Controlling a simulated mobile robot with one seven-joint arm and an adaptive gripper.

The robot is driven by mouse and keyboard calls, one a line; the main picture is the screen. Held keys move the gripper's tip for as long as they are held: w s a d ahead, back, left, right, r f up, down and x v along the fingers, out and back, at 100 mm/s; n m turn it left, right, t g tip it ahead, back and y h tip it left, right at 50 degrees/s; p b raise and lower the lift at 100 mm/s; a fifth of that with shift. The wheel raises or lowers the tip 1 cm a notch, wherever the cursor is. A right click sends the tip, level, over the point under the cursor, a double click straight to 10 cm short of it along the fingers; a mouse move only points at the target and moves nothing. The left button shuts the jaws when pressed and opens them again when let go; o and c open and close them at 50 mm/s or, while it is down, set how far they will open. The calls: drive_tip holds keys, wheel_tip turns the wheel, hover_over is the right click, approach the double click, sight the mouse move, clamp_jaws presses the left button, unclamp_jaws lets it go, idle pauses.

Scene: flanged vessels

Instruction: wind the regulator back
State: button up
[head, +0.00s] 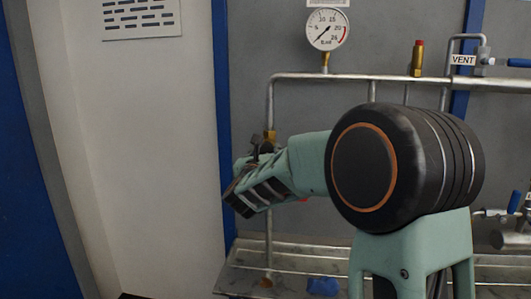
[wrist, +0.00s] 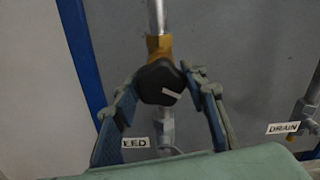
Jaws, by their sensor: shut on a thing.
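The regulator's black knob (wrist: 161,83) with a short white mark sits under a brass fitting (wrist: 159,46) on a vertical pipe in the wrist view. My gripper (wrist: 160,79) is shut on the knob, with one blue-grey finger on each side. In the head view my gripper (head: 258,150) reaches the vertical pipe at left, just below a brass fitting (head: 269,135). There the knob is mostly hidden by the gripper. A round pressure gauge (head: 326,29) stands above the horizontal pipe, its needle pointing lower left, near the low end of the scale.
A brass relief fitting (head: 418,58) and a VENT label (head: 463,60) with a blue-handled valve are at upper right. The wrist view shows a DRAIN label (wrist: 283,128) at right and a partly readable label (wrist: 136,143) below the knob. A blue post (head: 223,130) stands left of the pipe.

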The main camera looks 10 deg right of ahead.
drive_tip(key=shift+f+n+b, duration=0.1)
drive_tip(key=shift+n+b, duration=0.2)
drive_tip(key=shift+b, duration=0.1)
drive_tip(key=shift+f+n+b, duration=0.1)
drive_tip(key=shift+n+b, duration=0.75)
drive_tip(key=shift+n, duration=0.15)
drive_tip(key=n+b, duration=0.1)
drive_tip(key=n, duration=0.1)
drive_tip(key=shift+n, duration=0.3)
drive_tip(key=n+b, duration=0.1)
drive_tip(key=n, duration=0.2)
drive_tip(key=shift+n, duration=0.3)
drive_tip(key=n, duration=0.3)
drive_tip(key=shift+n, duration=0.4)
drive_tip(key=n+p, duration=0.1)
drive_tip(key=n, duration=0.5)
drive_tip(key=shift+r+p, duration=0.2)
drive_tip(key=shift+p, duration=0.15)
drive_tip(key=n+p, duration=0.1)
drive_tip(key=n, duration=0.4)
drive_tip(key=shift+p, duration=0.4)
drive_tip(key=shift+f+n, duration=0.1)
drive_tip(key=shift+n, duration=0.2)
